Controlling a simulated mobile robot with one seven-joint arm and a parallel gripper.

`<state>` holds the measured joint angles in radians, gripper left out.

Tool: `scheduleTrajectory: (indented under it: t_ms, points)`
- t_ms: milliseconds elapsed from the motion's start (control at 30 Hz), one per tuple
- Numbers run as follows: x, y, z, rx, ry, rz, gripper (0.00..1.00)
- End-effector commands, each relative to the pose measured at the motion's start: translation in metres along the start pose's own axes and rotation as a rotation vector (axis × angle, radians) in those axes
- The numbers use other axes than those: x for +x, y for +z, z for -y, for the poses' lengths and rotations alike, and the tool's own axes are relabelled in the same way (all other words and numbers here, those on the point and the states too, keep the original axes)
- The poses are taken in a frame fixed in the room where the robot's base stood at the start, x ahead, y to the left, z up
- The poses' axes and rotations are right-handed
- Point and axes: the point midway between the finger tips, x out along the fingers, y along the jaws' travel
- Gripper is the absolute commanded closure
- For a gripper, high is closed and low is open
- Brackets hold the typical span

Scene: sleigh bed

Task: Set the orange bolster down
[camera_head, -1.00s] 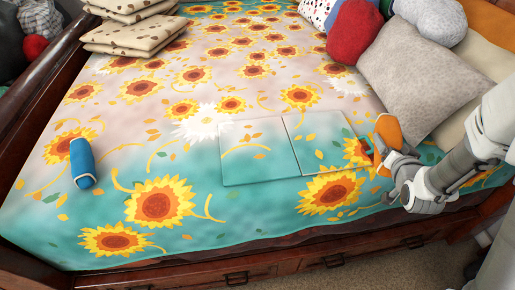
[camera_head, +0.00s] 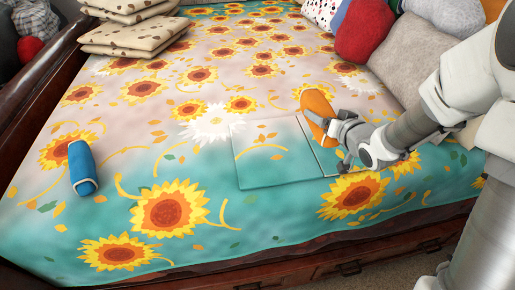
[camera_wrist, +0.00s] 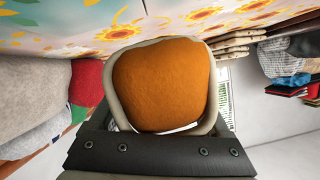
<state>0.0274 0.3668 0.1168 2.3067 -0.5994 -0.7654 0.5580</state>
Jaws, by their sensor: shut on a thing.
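The orange bolster (camera_head: 317,106) is in my gripper (camera_head: 332,126), over the bed (camera_head: 215,225) near a flat square panel pair. In the wrist view the orange bolster (camera_wrist: 160,85) fills the space between the two fingers of my gripper (camera_wrist: 163,90), which are shut on its sides. Its far end is hidden there. In the head view it is tilted and seems held at or above the panels; I cannot tell if it touches them. A blue bolster (camera_head: 82,167) lies on the cover at the left.
Two flat square panels (camera_head: 268,170) lie side by side on the sunflower cover. Stacked cushions (camera_head: 135,35) are at the back left. Red (camera_head: 365,30) and grey pillows (camera_head: 408,62) line the right side.

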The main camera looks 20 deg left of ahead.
Motion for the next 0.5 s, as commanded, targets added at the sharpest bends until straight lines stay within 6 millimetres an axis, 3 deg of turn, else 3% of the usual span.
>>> scheduleTrajectory:
  t_ms: [167, 500]
  points:
    - [0.005, 0.005, 0.006, -0.004, -0.010, 0.002, 0.81]
    - [0.050, 0.053, 0.057, -0.003, -0.013, 0.006, 0.81]
